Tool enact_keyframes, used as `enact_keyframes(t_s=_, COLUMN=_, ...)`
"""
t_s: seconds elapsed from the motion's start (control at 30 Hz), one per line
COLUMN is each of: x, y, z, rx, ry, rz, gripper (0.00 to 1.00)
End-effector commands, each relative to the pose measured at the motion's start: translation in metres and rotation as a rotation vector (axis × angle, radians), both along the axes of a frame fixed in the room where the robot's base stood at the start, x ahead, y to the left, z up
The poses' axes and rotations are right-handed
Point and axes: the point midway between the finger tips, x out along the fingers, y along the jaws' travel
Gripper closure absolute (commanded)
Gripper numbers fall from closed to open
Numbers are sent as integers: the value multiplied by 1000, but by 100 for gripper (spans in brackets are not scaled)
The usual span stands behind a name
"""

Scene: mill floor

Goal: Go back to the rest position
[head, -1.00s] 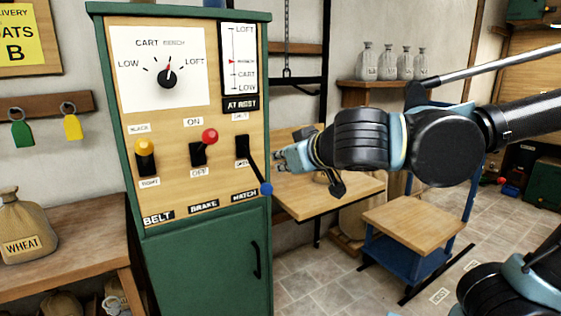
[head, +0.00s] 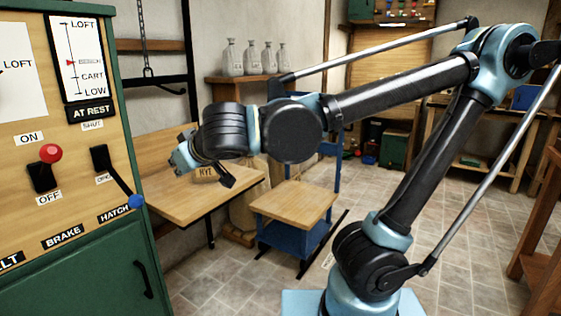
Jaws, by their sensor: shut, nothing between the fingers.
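My gripper (head: 183,158) is at the left of the head view, at the end of my bent arm. It is shut and empty, held in the air in front of the wooden bench shelf (head: 190,205). It is to the right of the green control cabinet (head: 132,240) and apart from it. The hatch lever with a blue knob (head: 136,202) points down to the right, at the OPEN end of its plate. The red brake knob (head: 51,153) is up toward ON. The cabinet's AT REST sign (head: 90,112) is visible.
A sack labelled RYE (head: 206,174) shows behind my gripper on the bench shelf. A blue platform with a wooden top (head: 293,203) stands on the floor. Several grey bottles (head: 250,57) stand on a wall shelf. The tiled floor (head: 400,230) at centre right is open.

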Motion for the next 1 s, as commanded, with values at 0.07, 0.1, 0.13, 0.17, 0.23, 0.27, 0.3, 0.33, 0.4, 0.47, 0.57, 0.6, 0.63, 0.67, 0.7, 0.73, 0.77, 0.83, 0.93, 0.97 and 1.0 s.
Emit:
enact_keyframes(t_s=0.07, x=25, y=-16, z=-9, rx=-30, ry=10, rz=-54, gripper=100)
enact_keyframes(t_s=0.1, x=36, y=-24, z=-14, rx=-45, ry=15, rz=-79, gripper=100)
enact_keyframes(t_s=0.13, x=44, y=-30, z=-17, rx=-58, ry=19, rz=-97, gripper=100)
enact_keyframes(t_s=0.17, x=52, y=-36, z=-21, rx=-69, ry=24, rz=-115, gripper=100)
enact_keyframes(t_s=0.23, x=69, y=-51, z=-29, rx=-95, ry=36, rz=-155, gripper=100)
enact_keyframes(t_s=0.27, x=76, y=-57, z=-32, rx=-106, ry=42, rz=-172, gripper=100)
enact_keyframes(t_s=0.3, x=84, y=-66, z=-37, rx=-122, ry=50, rz=-194, gripper=100)
enact_keyframes(t_s=0.33, x=91, y=-73, z=-40, rx=-133, ry=56, rz=-212, gripper=100)
enact_keyframes(t_s=0.4, x=105, y=-90, z=-49, rx=-157, ry=73, rz=-251, gripper=100)
enact_keyframes(t_s=0.47, x=115, y=-104, z=-55, rx=-178, ry=87, rz=-281, gripper=100)
enact_keyframes(t_s=0.57, x=131, y=-128, z=-67, rx=-211, ry=115, rz=-334, gripper=100)
enact_keyframes(t_s=0.6, x=137, y=-138, z=-71, rx=-224, ry=126, rz=-354, gripper=100)
enact_keyframes(t_s=0.63, x=141, y=-145, z=-75, rx=-233, ry=135, rz=-369, gripper=100)
enact_keyframes(t_s=0.67, x=144, y=-153, z=-78, rx=-241, ry=144, rz=-385, gripper=100)
enact_keyframes(t_s=0.7, x=149, y=-163, z=-83, rx=-253, ry=157, rz=-403, gripper=100)
enact_keyframes(t_s=0.73, x=152, y=-170, z=-86, rx=-260, ry=167, rz=-417, gripper=100)
enact_keyframes(t_s=0.77, x=155, y=-177, z=-89, rx=-269, ry=176, rz=-431, gripper=100)
enact_keyframes(t_s=0.83, x=161, y=-195, z=-97, rx=-288, ry=201, rz=-463, gripper=100)
enact_keyframes(t_s=0.93, x=167, y=-219, z=-108, rx=-312, ry=237, rz=-508, gripper=100)
enact_keyframes(t_s=0.97, x=169, y=-226, z=-111, rx=-318, ry=249, rz=-520, gripper=100)
enact_keyframes(t_s=1.0, x=170, y=-235, z=-115, rx=-326, ry=264, rz=-536, gripper=100)
